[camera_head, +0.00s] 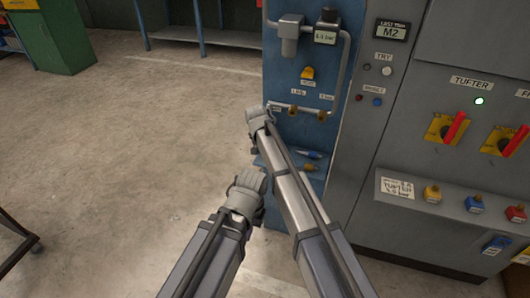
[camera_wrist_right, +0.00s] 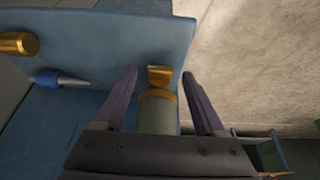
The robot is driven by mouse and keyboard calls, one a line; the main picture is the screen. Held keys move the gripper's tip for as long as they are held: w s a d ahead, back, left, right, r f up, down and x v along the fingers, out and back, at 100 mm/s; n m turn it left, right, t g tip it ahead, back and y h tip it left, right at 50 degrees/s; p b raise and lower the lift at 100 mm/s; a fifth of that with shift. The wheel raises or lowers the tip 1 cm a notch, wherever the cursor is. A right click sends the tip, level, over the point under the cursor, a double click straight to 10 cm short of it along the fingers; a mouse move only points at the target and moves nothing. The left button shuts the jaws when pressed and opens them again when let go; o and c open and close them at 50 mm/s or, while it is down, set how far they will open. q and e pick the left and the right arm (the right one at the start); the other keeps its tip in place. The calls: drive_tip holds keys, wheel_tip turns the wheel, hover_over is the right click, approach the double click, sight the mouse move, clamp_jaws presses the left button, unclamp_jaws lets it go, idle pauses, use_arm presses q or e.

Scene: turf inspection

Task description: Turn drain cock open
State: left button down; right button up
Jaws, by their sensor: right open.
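In the right wrist view, a brass drain cock (camera_wrist_right: 159,76) with a flat, wide tip sits at the end of a grey-green bowl (camera_wrist_right: 156,116) with a brass collar. My right gripper (camera_wrist_right: 160,74) is open, with one finger on each side of the cock and visible gaps to both. In the head view my right arm reaches up to the blue panel (camera_head: 300,72); its wrist (camera_head: 261,118) hides the cock there. My left gripper (camera_head: 246,190) is lower, apart from the panel, and its fingers cannot be made out.
A blue-handled pointed tool (camera_head: 308,153) and a brass piece (camera_head: 303,167) lie on the blue ledge beside my right arm. Pipes, small brass valves (camera_head: 321,115) and a yellow knob (camera_head: 308,72) are above. A grey cabinet (camera_head: 440,110) stands right.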

drive_tip(key=shift+c, duration=0.4)
clamp_jaws()
